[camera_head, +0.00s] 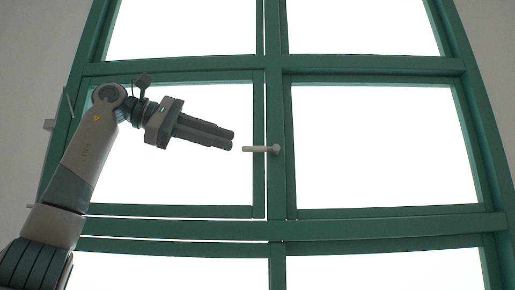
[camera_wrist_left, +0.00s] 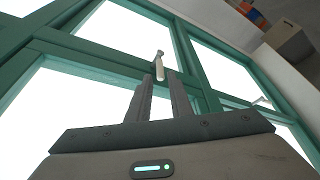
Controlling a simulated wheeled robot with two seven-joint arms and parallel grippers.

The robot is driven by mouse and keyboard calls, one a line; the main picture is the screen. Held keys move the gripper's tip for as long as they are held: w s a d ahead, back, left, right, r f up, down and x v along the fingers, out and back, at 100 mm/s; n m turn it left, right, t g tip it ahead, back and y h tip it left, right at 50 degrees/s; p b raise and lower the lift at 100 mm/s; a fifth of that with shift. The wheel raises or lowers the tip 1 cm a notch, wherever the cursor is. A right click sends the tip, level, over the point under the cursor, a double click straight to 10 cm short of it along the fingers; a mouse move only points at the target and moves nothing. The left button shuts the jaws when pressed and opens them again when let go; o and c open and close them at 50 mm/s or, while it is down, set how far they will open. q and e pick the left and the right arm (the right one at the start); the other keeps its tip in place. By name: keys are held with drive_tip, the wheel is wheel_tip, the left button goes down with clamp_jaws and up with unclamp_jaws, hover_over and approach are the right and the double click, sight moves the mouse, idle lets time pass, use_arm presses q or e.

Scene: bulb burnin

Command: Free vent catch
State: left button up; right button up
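The vent catch (camera_head: 262,149) is a small pale lever with a round knob at its right end. It lies level across the green bar at the middle of the window. It also shows in the left wrist view (camera_wrist_left: 160,66), just beyond the fingertips. My left gripper (camera_head: 232,140) is just left of the catch's free end, with a small gap between them. In the left wrist view its two fingers (camera_wrist_left: 162,82) stand apart with a gap and hold nothing. My right gripper is in neither view.
The green window frame (camera_head: 375,66) has several bright panes. A vertical bar (camera_head: 277,190) and a lower crossbar (camera_head: 380,227) run beside the catch. In the left wrist view a box-like object (camera_wrist_left: 287,42) and coloured items (camera_wrist_left: 252,14) show at the upper right.

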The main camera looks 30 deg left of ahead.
sight(257, 149)
use_arm(q)
drive_tip(key=p+x, duration=0.2)
drive_tip(key=x, duration=0.7)
drive_tip(key=shift+d, duration=0.1)
drive_tip(key=shift+c, duration=0.5)
clamp_jaws()
